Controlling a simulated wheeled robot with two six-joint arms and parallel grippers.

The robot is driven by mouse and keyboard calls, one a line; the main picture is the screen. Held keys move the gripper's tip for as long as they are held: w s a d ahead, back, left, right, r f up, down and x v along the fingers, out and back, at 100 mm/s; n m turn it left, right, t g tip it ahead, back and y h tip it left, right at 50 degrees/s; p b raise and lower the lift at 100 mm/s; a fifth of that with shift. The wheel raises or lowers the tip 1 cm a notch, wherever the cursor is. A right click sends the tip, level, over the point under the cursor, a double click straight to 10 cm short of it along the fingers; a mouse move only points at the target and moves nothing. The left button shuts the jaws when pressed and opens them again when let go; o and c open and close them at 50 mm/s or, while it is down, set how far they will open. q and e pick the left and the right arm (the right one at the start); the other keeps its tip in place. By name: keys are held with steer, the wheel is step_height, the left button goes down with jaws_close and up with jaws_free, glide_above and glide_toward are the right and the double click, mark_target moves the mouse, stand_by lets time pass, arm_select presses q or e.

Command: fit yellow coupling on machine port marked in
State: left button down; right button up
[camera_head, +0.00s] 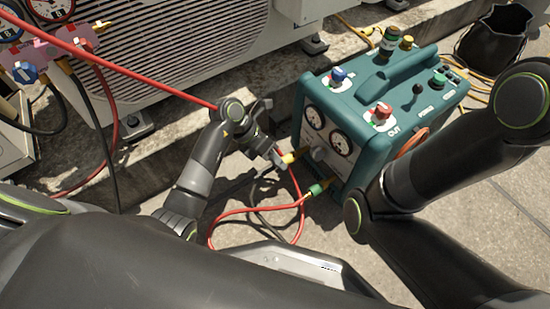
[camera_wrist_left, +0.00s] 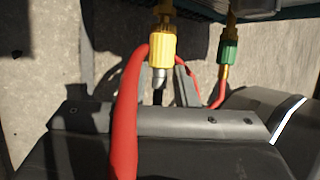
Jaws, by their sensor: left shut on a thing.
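The yellow coupling (camera_head: 288,158) is at the lower front of the teal machine (camera_head: 350,178), by a brass port fitting. My left gripper (camera_head: 277,160) is shut on it. In the left wrist view the yellow coupling (camera_wrist_left: 162,48) lies between the fingers, its metal stem toward me and brass at its far end. I cannot tell whether it is threaded on or only touching. A green coupling (camera_head: 317,189) sits at another brass fitting to the right; it also shows in the left wrist view (camera_wrist_left: 229,54). My right gripper is out of view.
A red hose (camera_wrist_left: 126,105) crosses close in front of the left gripper in the wrist view. Red hose loops (camera_head: 222,215) lie on the paving. The condenser (camera_head: 180,40) stands behind, a manifold (camera_head: 45,55) at the left, a black bag (camera_head: 495,38) at the back right.

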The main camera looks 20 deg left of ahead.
arm_select(q)
steer(key=shift+w+d, duration=0.3)
steer(key=shift+w, duration=0.1)
stand_by(0.5)
steer(key=c, duration=1.1)
jaws_free()
steer(key=shift+o, duration=0.2)
steer(key=s+a+p, duration=0.3)
steer(key=s+a, duration=0.1)
steer(key=s, duration=0.2)
steer(key=shift+a+p, duration=0.35)
steer(key=shift+p, duration=0.05)
